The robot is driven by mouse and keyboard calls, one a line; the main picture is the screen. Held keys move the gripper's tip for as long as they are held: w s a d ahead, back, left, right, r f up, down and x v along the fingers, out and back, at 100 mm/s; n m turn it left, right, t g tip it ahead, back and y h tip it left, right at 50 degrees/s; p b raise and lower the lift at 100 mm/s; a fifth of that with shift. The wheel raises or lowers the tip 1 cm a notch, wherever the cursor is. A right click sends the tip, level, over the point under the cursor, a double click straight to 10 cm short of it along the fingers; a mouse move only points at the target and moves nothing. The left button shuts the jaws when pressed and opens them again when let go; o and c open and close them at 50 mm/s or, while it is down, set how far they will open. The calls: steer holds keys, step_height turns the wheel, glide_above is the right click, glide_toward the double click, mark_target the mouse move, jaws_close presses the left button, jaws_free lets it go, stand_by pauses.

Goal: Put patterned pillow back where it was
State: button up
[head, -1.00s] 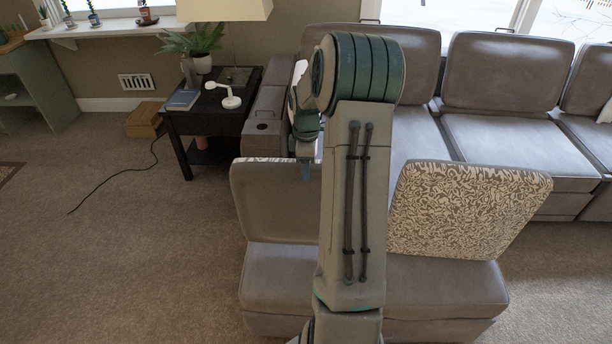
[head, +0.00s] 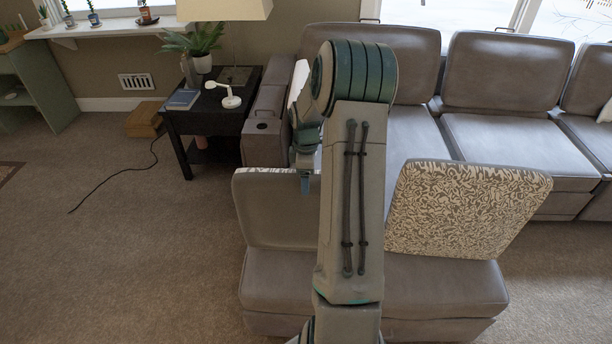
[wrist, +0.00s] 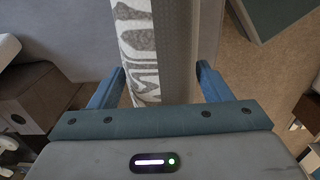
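A patterned pillow (head: 275,215) stands on the left part of the grey ottoman seat (head: 430,285), its plain grey face towards me and a strip of white pattern along its top edge. My gripper (head: 305,182) is at its top edge, partly hidden by my arm. In the wrist view the pillow (wrist: 141,50) passes between the two fingers of my gripper (wrist: 160,88), one on each side and seemingly against it. A second pillow (head: 465,210) leans on the right part of the seat, its patterned face towards me. My arm covers the gap between the pillows.
A grey sectional sofa (head: 500,145) stands behind the ottoman. A black side table (head: 215,125) with a plant (head: 195,42), a white lamp-like object (head: 231,100) and a book (head: 183,99) is at the left. A cable (head: 115,177) lies on the open carpet.

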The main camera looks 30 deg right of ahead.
step_height(320, 180, up, 12)
steer(key=s+a+r+m, duration=0.2)
steer(key=a+r, duration=0.2)
steer(key=a, duration=0.3)
steer(key=s+a+r+m+t, duration=0.1)
steer(key=s+a+m, duration=0.7)
steer(key=s+a, duration=1)
steer(key=shift+s+r+m+t, duration=0.35)
steer(key=shift+s+m+t, duration=0.05)
steer(key=shift+s+t, duration=0.45)
steer(key=shift+s, duration=0.1)
